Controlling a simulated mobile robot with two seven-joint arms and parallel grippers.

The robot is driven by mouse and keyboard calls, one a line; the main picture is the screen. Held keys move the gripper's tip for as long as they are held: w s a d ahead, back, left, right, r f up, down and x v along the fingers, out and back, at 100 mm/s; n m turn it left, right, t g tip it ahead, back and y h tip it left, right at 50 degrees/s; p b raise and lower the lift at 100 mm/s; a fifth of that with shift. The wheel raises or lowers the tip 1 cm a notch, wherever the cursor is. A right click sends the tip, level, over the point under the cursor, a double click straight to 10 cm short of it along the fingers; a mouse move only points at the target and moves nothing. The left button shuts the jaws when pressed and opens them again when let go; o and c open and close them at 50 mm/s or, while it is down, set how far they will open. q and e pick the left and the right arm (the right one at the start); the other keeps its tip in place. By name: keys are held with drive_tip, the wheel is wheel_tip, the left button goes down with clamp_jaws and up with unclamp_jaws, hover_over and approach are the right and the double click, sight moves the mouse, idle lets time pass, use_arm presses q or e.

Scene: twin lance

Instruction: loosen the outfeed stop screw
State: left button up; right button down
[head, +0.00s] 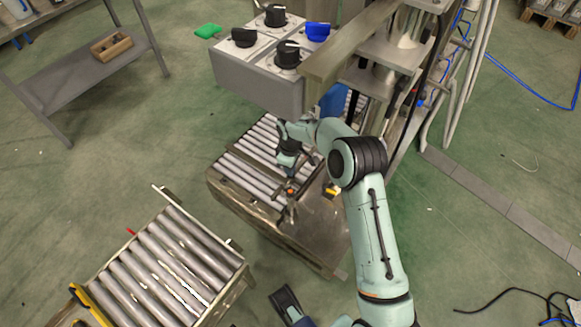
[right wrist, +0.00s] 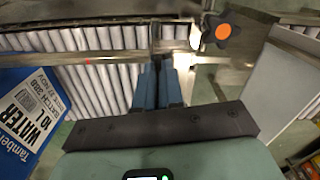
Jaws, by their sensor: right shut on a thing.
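A black knob with an orange cap (right wrist: 222,32), which looks like the stop screw, stands at the upper right in the right wrist view. Its orange cap (head: 290,190) also shows in the head view, at the end of the roller conveyor (head: 262,148). My right gripper (right wrist: 158,70) is shut at the metal rail, to the left of the knob and apart from it. Its blue fingers are around a narrow dark upright piece (right wrist: 157,38), partly hidden by them. In the head view my right gripper (head: 289,160) is over the rollers.
A grey control box (head: 258,83) with black and blue knobs and a metal beam (head: 345,58) are above the conveyor. A blue-and-white bag (right wrist: 28,110) labelled WATER is left of the gripper. A second roller conveyor (head: 165,262) stands front left, across a floor gap.

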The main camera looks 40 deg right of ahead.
drive_tip(key=c, duration=1.3)
unclamp_jaws()
drive_tip(key=shift+o, duration=0.2)
drive_tip(key=shift+r, duration=0.1)
